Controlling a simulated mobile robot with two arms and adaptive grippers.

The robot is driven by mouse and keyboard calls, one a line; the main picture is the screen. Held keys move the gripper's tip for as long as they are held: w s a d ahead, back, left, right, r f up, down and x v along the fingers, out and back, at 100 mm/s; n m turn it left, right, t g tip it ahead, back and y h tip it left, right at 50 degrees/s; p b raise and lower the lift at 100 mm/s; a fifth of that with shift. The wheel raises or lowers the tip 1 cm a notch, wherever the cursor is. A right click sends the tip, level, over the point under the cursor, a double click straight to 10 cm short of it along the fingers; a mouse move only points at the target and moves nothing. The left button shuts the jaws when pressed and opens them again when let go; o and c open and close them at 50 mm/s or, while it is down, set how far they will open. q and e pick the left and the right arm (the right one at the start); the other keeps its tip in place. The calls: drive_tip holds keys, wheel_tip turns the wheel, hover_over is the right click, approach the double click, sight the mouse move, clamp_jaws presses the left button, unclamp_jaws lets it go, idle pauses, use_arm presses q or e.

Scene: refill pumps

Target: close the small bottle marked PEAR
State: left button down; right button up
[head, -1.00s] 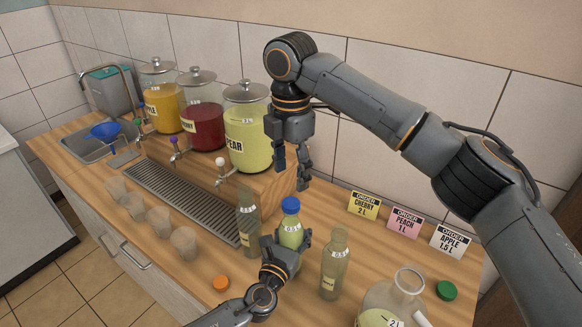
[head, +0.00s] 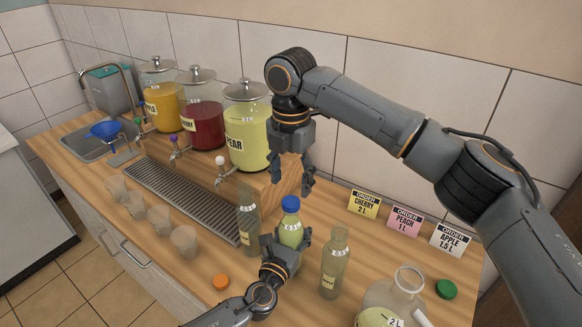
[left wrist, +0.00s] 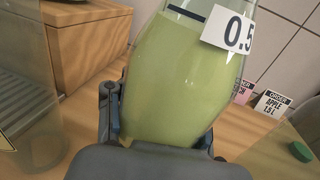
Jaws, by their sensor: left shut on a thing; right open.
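A small bottle (head: 290,231) filled with pale green liquid stands on the counter with a blue cap (head: 290,204) on its mouth. I cannot tell how tightly the cap sits. My left gripper (head: 286,254) is shut around the bottle's body. The bottle fills the middle of the left wrist view (left wrist: 178,85), with a 0.5 tag at its upper right; its name label is hidden. My right gripper (head: 292,188) is open and empty, pointing down just above and behind the blue cap, apart from it.
Empty bottles stand left (head: 248,222) and right (head: 335,262) of the held one. A 2 L flask (head: 392,296), orange cap (head: 221,281) and green cap (head: 446,289) are on the counter. The pear dispenser (head: 248,130) and drip tray (head: 180,200) are behind and left.

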sight(291, 201)
drive_tip(key=shift+f, duration=2.65)
